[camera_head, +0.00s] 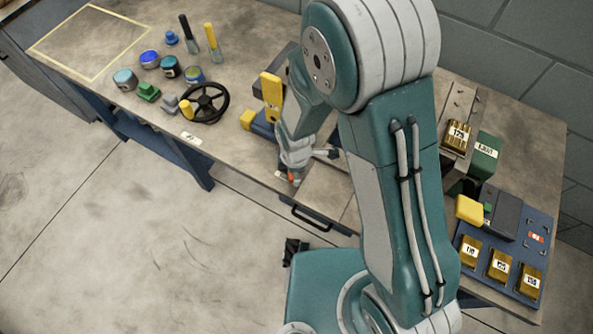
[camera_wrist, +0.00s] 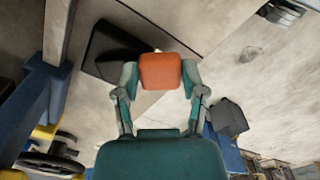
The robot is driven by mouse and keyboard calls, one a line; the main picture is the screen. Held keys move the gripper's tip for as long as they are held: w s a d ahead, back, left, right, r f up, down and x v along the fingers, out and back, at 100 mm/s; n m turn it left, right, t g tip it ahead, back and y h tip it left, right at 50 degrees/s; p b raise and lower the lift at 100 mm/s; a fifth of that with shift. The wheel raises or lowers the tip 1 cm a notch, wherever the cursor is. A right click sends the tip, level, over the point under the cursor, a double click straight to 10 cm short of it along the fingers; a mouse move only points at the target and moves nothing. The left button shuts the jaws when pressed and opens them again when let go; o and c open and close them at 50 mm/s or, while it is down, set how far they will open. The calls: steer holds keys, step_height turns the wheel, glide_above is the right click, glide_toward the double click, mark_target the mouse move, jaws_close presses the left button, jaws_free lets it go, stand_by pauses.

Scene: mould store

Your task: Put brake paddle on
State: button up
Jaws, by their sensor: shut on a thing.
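My gripper (camera_wrist: 160,75) is shut on an orange-red block (camera_wrist: 160,71), with one finger on each side of it. In the head view my gripper (camera_head: 292,172) is low over the front edge of the bench, left of the drawer handle. Only a small part of the orange-red block (camera_head: 292,178) shows there below the fingers. I cannot tell whether this block is the brake paddle or part of it, nor whether it is touching the bench. A dark flat piece (camera_wrist: 112,50) lies beyond the block in the wrist view.
The bench (camera_head: 240,150) holds a black handwheel (camera_head: 207,102), several small pots, and a yellow upright part (camera_head: 271,90) close to my arm. A dark drawer handle (camera_head: 312,221) juts from the front. A blue tray (camera_head: 505,240) with gold weights is at right. A yellow-outlined area (camera_head: 90,45) is empty.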

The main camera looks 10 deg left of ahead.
steer(key=m, duration=0.1)
steer(key=a+m, duration=0.1)
steer(key=m, duration=0.1)
steer(key=a+m, duration=0.1)
steer(key=shift+s+f, duration=0.15)
steer(key=shift+s, duration=0.1)
steer(key=m, duration=0.2)
steer(key=a+m, duration=0.1)
steer(key=m, duration=0.1)
steer(key=shift+w+a, duration=0.2)
steer(key=m, duration=0.1)
steer(key=a+m, duration=0.1)
steer(key=m, duration=0.1)
steer(key=w+m, duration=0.1)
steer(key=shift+a, duration=0.25)
steer(key=shift+w+a+m, duration=0.2)
steer(key=shift+w+m, duration=0.1)
steer(key=shift+m, duration=0.55)
steer(key=shift+w+a+m, duration=0.2)
steer(key=shift+w+m, duration=0.05)
steer(key=shift+m, duration=0.6)
steer(key=o, duration=1.1)
steer(key=shift+o, duration=0.2)
steer(key=shift+w+a, duration=0.15)
